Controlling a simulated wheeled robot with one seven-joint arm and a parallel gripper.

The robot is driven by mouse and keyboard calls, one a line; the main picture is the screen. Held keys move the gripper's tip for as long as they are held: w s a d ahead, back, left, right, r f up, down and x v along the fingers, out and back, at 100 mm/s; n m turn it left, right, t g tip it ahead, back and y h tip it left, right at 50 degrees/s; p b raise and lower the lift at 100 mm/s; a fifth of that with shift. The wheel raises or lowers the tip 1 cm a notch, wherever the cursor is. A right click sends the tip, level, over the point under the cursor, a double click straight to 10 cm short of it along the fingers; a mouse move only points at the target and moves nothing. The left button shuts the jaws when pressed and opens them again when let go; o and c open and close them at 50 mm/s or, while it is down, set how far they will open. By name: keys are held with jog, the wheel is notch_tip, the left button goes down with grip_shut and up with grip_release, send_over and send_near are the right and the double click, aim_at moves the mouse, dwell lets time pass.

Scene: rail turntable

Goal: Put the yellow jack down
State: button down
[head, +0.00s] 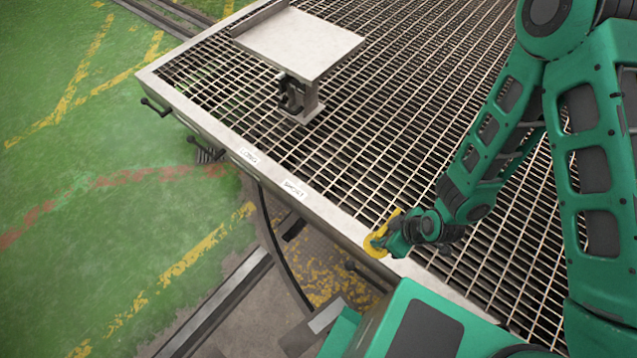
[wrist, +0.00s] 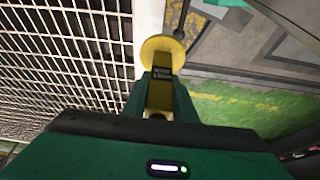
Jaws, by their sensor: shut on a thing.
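The yellow jack (head: 377,246) is in my gripper (head: 391,240), near the front edge of the grated platform. In the wrist view the jack (wrist: 162,50) shows a round yellow head and a body with a dark label. My gripper (wrist: 160,100) is shut on that body, with a green finger on each side. The jack appears over or beside the platform's pale rim; I cannot tell whether it touches anything. Its lower part is hidden by the gripper.
The grated platform (head: 250,190) has a pale rim with labels reading LONG (head: 248,156) and SHORT (head: 294,188). A metal stand with a flat top (head: 298,42) is at the platform's back left. Beyond the rim lie a curved pit edge, a rail (head: 225,300) and green floor (head: 90,240).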

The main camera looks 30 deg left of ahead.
jog(key=shift+s+a+f, duration=0.1)
jog(key=shift+s+a, duration=0.05)
jog(key=shift+s, duration=0.25)
jog(key=shift+w+a+f, duration=0.15)
jog(key=shift+w+f, duration=1.7)
jog(key=shift+w, duration=0.1)
jog(key=shift+w+a+f, duration=0.2)
jog(key=shift+w+f, duration=1.6)
jog(key=shift+w, duration=0.15)
jog(key=shift+w+a+f, duration=0.15)
jog(key=shift+w+f, duration=1.7)
jog(key=shift+w, duration=0.1)
jog(key=c, duration=1.4)
grip_release()
jog(key=shift+f, duration=0.1)
jog(key=shift+c, duration=0.2)
jog(key=v, duration=1.2)
jog(key=shift+d, duration=0.1)
